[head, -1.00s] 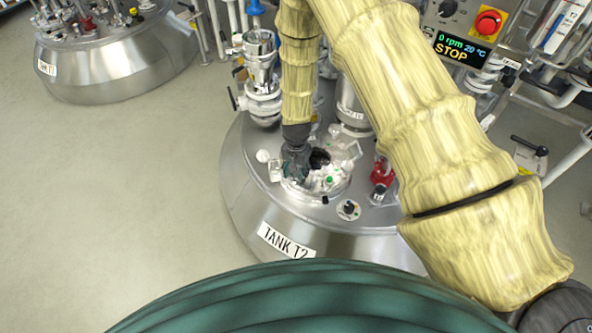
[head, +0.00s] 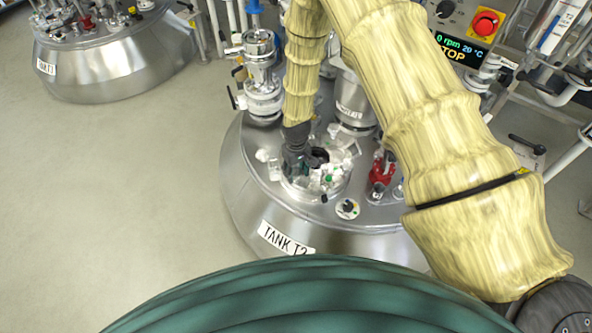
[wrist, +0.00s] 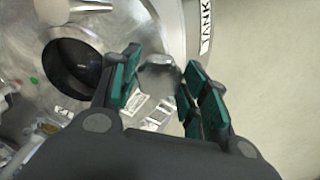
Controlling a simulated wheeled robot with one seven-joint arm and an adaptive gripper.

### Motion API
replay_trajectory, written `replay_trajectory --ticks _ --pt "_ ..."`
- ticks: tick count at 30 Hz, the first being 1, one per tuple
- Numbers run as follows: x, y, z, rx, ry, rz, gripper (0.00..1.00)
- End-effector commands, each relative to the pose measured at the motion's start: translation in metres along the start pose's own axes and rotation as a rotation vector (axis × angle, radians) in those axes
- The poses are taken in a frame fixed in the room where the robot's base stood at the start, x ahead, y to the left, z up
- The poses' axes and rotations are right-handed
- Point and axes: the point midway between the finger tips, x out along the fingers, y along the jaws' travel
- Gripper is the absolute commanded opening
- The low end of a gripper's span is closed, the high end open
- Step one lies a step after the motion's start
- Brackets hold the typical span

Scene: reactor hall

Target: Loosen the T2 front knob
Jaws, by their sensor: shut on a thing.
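Tank T2 (head: 243,190) is a shiny steel vessel with a "TANK T2" label, below my arm in the head view. Its label also shows at the top of the wrist view. My gripper (head: 297,165) is at the tank's top, beside a dark round opening. In the wrist view my gripper (wrist: 158,82) has its green-padded fingers on both sides of a grey, rounded knob (wrist: 157,73), and is shut on it. In the head view my gripper hides the knob. I cannot tell how far the knob is turned.
The dark opening (wrist: 75,67) lies left of the fingers in the wrist view. A red valve (head: 381,168) and a small dial (head: 347,208) are on the tank top. A panel screen (head: 461,49) reads STOP. Another tank (head: 105,70) stands far left; floor between is clear.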

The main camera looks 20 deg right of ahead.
Motion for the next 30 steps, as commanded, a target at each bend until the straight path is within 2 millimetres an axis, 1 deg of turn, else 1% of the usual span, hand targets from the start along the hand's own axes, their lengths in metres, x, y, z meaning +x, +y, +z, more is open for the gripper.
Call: replay_trajectory --ticks 1,18,24,30 --pt "0.002 -0.0005 0.0024 -0.045 -0.005 -0.002 0.21" --pt "0.0023 0.0008 0.0022 -0.577 -0.005 -0.003 0.21" --pt "0.0024 0.0012 0.002 -0.731 -0.005 -0.003 0.21" --pt "0.0025 0.0012 0.0018 -0.84 -0.005 -0.003 0.21"
